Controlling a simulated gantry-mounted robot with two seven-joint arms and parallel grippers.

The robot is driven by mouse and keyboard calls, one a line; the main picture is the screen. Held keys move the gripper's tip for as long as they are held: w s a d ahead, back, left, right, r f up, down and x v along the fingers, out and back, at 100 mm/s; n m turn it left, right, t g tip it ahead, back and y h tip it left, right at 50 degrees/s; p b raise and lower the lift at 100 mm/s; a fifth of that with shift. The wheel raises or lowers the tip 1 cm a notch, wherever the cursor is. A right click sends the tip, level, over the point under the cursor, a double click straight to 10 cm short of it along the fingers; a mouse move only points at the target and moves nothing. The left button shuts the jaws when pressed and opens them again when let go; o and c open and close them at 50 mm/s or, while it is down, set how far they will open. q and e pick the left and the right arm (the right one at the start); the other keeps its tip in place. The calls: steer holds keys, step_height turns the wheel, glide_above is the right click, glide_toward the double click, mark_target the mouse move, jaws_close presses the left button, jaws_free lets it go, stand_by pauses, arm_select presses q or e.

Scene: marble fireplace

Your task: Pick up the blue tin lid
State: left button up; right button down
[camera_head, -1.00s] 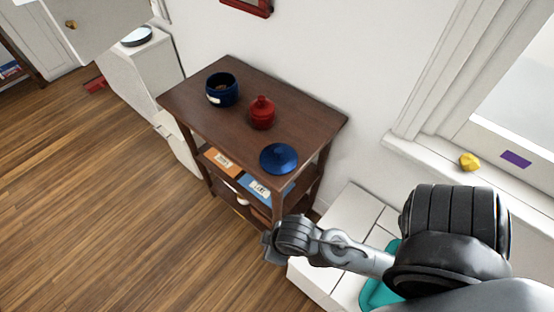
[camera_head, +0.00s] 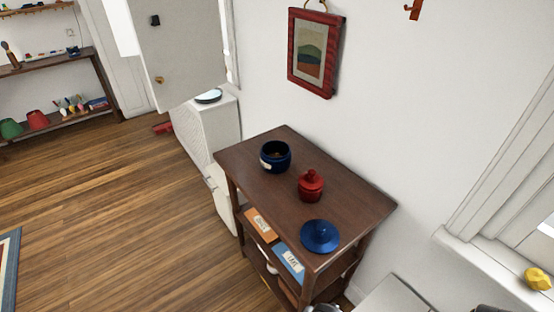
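The blue tin lid (camera_head: 320,236) lies near the front right corner of the dark wooden shelf table (camera_head: 352,200). It is round, with a small knob on top. A dark blue tin (camera_head: 275,158) stands open at the back left of the same top, with something brown inside. A red lidded jar (camera_head: 310,186) stands between the tin and the lid. Only a small grey piece of my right gripper (camera_head: 322,308) shows at the bottom edge, below the lid and apart from it. Its fingers cannot be made out. My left gripper is out of view.
Lower shelves hold an orange box (camera_head: 260,224) and a blue labelled box (camera_head: 289,262). A white wall with a framed picture (camera_head: 316,52) rises behind. A windowsill with a yellow lump (camera_head: 538,278) is at right. Open wooden floor (camera_head: 130,210) lies left.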

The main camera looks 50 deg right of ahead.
steer(key=c, duration=1.8)
jaws_free()
steer(key=shift+d, duration=0.1)
steer(key=shift+c, duration=0.2)
steer(key=o, duration=1.2)
steer(key=shift+o, duration=0.6)
steer(key=shift+r, duration=0.1)
